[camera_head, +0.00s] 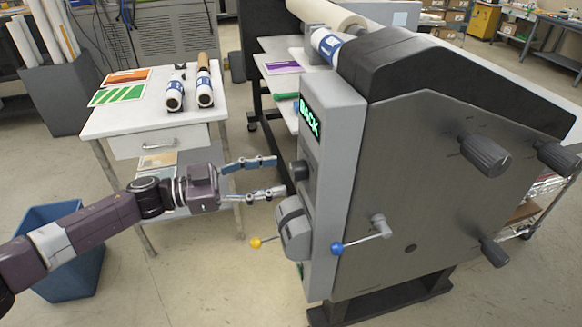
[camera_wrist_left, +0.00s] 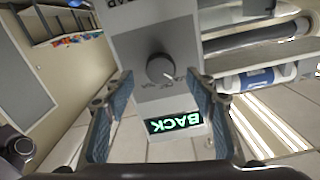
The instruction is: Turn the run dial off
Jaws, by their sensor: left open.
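The run dial (camera_head: 298,170) is a dark round knob on the grey front panel of the laminator (camera_head: 335,140). It also shows in the left wrist view (camera_wrist_left: 160,68), with small markings around it that are too small to read. My left gripper (camera_head: 279,175) is open, just in front of the dial, with nothing between its fingers. In the left wrist view the dial appears between the two blue-padded fingers, beyond their tips. I cannot see contact. A lit green display (camera_head: 309,117) reads "BACK". My right gripper is in neither view.
Below the dial are a grey lever housing (camera_head: 293,228), a yellow-tipped lever (camera_head: 256,243) and a blue-tipped crank (camera_head: 337,248). A white table (camera_head: 120,118) with rolls and sheets stands to the left. A blue bin (camera_head: 75,265) is under my left arm.

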